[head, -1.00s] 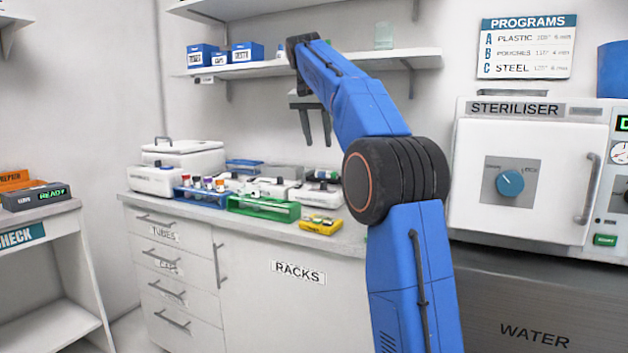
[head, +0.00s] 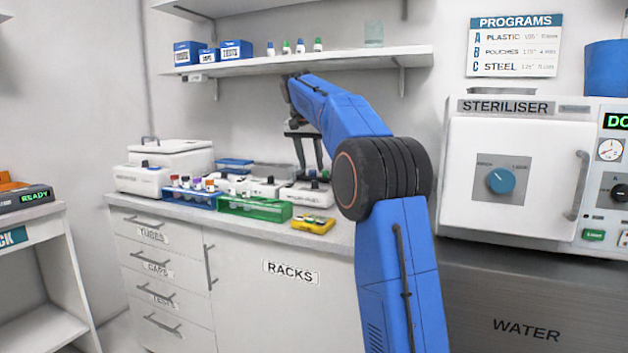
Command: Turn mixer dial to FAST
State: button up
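Several low white devices with small dark knobs stand on the counter, and I cannot tell by label which is the mixer. One (head: 143,179) is at the counter's left end. Others stand behind the green rack (head: 254,207), including one at the right (head: 306,195). No FAST mark or dial setting is legible. My gripper (head: 309,168) points down with its two fingers apart, open and empty. In the picture its tips overlap the right-hand device near its knobs. I cannot tell whether they touch.
A blue tube rack (head: 190,199) and a yellow tray (head: 313,225) line the counter's front. A shelf (head: 300,64) with boxes and bottles hangs above.

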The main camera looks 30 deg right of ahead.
aim_at(314, 182)
jog(key=x, duration=0.7)
grip_shut()
